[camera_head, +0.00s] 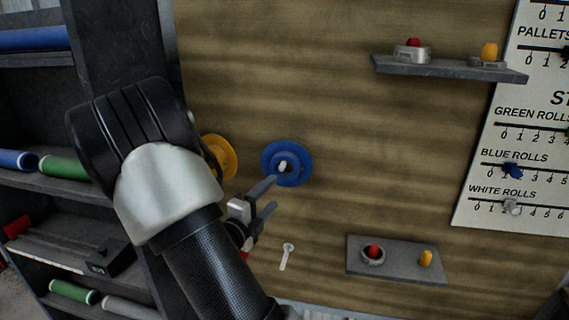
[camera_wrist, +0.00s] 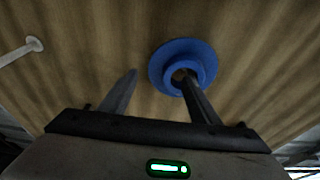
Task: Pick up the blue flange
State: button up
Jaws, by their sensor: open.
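The blue flange (camera_head: 295,174) is a round disc with a raised hub, set against the wooden panel in the middle of the head view. It also shows in the wrist view (camera_wrist: 205,56), right of centre. My gripper (camera_head: 273,197) is open, with its fingers near the lower left of the flange. In the wrist view, one finger of my gripper (camera_wrist: 160,75) overlaps the flange's hub, and the other is apart from it to the left. I cannot tell whether the finger touches the flange. Nothing is between the fingers.
A yellow flange (camera_head: 220,156) is left of the blue one, partly hidden by my arm. A pale peg (camera_head: 286,256) is on the wooden panel (camera_head: 330,110) below. A grey shelf (camera_head: 450,70) is upper right, a grey plate (camera_head: 397,266) lower right. Rolls (camera_head: 65,166) lie on shelves at left.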

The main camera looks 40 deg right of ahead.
aim_at(281, 183)
jog(key=x, duration=0.3)
jog(key=shift+w+d, duration=0.2)
jog(key=shift+d, duration=0.05)
jog(key=shift+w+d+r+p, duration=0.1)
jog(key=shift+w+d+p, duration=0.1)
jog(key=shift+d+p, duration=0.3)
jog(key=p+x, duration=0.1)
jog(key=x, duration=0.3)
jog(key=shift+w+d, duration=0.1)
jog(key=shift+d, duration=0.05)
jog(key=shift+c, duration=0.5)
grip_shut()
